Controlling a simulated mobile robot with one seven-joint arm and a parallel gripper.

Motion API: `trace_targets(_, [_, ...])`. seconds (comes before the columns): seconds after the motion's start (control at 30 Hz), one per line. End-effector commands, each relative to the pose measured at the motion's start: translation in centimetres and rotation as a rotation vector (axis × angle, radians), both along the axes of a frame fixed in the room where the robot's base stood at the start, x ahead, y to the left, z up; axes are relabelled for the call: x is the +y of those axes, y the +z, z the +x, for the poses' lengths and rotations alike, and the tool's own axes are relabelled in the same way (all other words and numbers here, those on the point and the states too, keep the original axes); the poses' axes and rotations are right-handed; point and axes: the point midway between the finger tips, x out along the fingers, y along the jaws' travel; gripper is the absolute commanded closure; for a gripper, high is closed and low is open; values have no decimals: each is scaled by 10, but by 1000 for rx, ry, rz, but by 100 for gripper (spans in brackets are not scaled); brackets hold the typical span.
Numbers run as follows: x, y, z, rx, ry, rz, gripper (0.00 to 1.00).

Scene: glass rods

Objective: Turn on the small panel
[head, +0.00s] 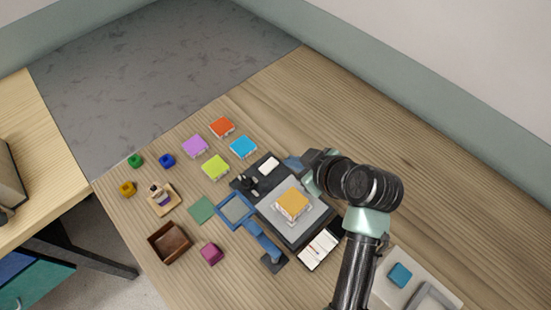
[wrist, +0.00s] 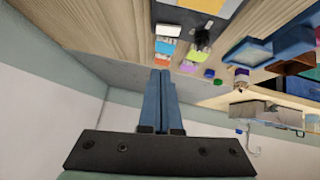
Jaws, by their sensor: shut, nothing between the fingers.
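A dark panel (head: 246,190) with black knob-like parts (head: 249,182) and a white piece (head: 269,164) sits at the back left of a dark device with a grey plate (head: 263,208). I cannot tell which part is the switch or whether it is on. A yellow-orange block on a clear base (head: 292,204) rests on the plate. My gripper (head: 291,162) is just right of the panel, its blue fingers partly hidden by my wrist. In the wrist view its fingers (wrist: 160,73) are together and empty. A black knob-like part (wrist: 203,37) shows there above right of the fingertips, apart from them.
Orange (head: 222,127), blue (head: 243,147), purple (head: 195,146) and lime (head: 215,167) blocks stand behind and left of the panel. A blue framed stand (head: 262,240), a brown box (head: 169,243) and a magenta cube (head: 211,254) lie in front. The table's back right is clear.

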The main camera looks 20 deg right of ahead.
Motion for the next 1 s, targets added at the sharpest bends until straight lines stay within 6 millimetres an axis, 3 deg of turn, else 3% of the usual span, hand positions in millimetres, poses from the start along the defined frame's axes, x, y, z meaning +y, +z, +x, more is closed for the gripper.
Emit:
trace_targets(0.33, [2,-9,10,1,1,1,100])
trace_targets(0.83, [14,-68,70,2,1,1,100])
trace_targets(1.0, [11,-92,71,3,-1,1,100])
